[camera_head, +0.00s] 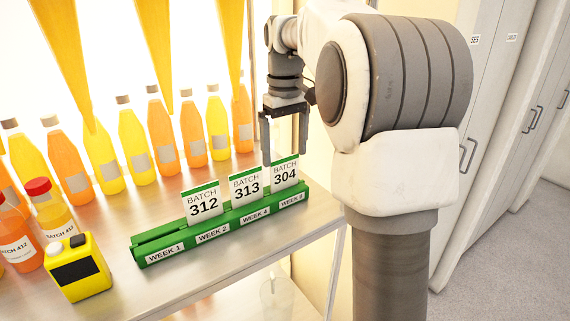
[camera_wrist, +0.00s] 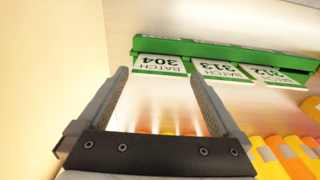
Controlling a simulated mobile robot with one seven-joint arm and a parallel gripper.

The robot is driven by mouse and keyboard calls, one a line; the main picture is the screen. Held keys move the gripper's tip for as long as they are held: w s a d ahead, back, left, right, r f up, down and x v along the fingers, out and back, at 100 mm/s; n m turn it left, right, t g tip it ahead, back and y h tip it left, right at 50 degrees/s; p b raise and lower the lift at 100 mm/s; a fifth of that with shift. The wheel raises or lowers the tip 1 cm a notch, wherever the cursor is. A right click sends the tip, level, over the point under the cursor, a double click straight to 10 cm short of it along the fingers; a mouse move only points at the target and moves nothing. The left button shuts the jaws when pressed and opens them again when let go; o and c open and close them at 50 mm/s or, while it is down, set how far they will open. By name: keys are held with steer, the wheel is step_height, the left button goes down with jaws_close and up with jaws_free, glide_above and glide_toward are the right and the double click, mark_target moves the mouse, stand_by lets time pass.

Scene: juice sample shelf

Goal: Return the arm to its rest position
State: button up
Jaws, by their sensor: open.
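My gripper (camera_head: 284,140) is open and empty above the right end of the green rack (camera_head: 150,246). The wrist view shows its two fingers (camera_wrist: 160,92) spread apart, with the card marked BATCH 304 (camera_wrist: 160,63) beyond them. In the head view, the BATCH 304 card (camera_head: 285,174) stands upright in the rack above the WEEK 5 label. The BATCH 313 card (camera_head: 246,186) stands above WEEK 4, and the BATCH 312 card (camera_head: 203,203) above WEEK 2. No card stands above WEEK 1. My arm comes in from the right of the head view.
Orange and yellow juice bottles (camera_head: 162,138) line the back of the metal shelf (camera_head: 215,273). Red-capped bottles (camera_head: 52,210) and a yellow device (camera_head: 78,268) stand at the left. Grey cabinets (camera_head: 487,110) with handles are at the right. A wall (camera_wrist: 50,60) lies left in the wrist view.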

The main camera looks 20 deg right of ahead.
step_height(320, 180, up, 6)
steer(key=shift+r+p, duration=0.25)
steer(key=shift+p, duration=0.1)
steer(key=s+a+f+m+t, duration=0.1)
steer(key=s+a+t, duration=0.1)
steer(key=s+a, duration=0.3)
steer(key=s+a+t, duration=0.1)
steer(key=s+a, duration=0.1)
steer(key=s, duration=0.6)
steer(key=s+a+f+m+t, duration=0.1)
steer(key=s+a+f+t, duration=0.1)
steer(key=s+f, duration=0.7)
steer(key=shift+s+a+t, duration=0.3)
steer(key=shift+s+a, duration=0.2)
steer(key=shift+s, duration=0.65)
